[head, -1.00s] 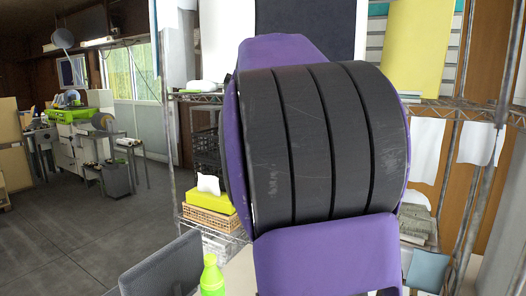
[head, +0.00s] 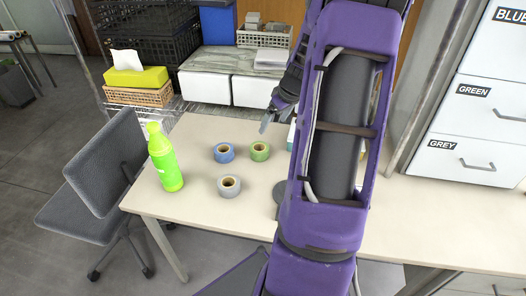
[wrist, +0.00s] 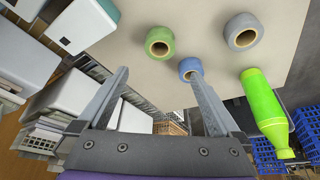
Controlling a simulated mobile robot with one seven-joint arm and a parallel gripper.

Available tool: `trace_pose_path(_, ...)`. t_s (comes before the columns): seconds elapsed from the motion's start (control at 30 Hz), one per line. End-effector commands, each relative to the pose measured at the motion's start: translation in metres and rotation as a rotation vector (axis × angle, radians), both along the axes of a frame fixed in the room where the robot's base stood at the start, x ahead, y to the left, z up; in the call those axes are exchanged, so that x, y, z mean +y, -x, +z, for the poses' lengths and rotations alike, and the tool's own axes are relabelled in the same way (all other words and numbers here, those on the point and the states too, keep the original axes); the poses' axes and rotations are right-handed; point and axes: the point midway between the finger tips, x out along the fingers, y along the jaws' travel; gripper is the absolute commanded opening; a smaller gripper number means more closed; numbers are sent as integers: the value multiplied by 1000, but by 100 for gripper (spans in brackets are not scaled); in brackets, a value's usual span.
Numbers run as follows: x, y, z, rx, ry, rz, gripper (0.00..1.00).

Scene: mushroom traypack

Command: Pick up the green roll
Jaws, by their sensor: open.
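The green roll (head: 259,151) lies flat on the table, right beside a blue roll (head: 224,153) and behind a grey roll (head: 229,186). In the wrist view the green roll (wrist: 160,42) is beyond my fingertips, nearer the left finger. The blue roll (wrist: 190,68) is close to the right fingertip in that view, and the grey roll (wrist: 243,31) is farther right. My gripper (wrist: 158,80) is open and empty. In the head view my arm stands to the right of the rolls, and the gripper is only partly visible.
A green bottle (head: 164,158) stands on the table (head: 185,210) left of the rolls. A grey chair (head: 105,165) is at the table's left side. White drawers (head: 478,100) labelled BLUE, GREEN and GREY stand at the right. Shelves with boxes and a tissue box (head: 136,77) are behind.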

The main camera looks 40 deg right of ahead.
Motion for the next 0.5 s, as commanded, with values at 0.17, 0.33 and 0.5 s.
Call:
trace_pose_path(0.17,3,-9,-30,5,-7,8,100)
trace_pose_path(0.33,4,-24,-64,3,-6,7,100)
trace_pose_path(0.5,5,-37,-95,3,-5,5,100)
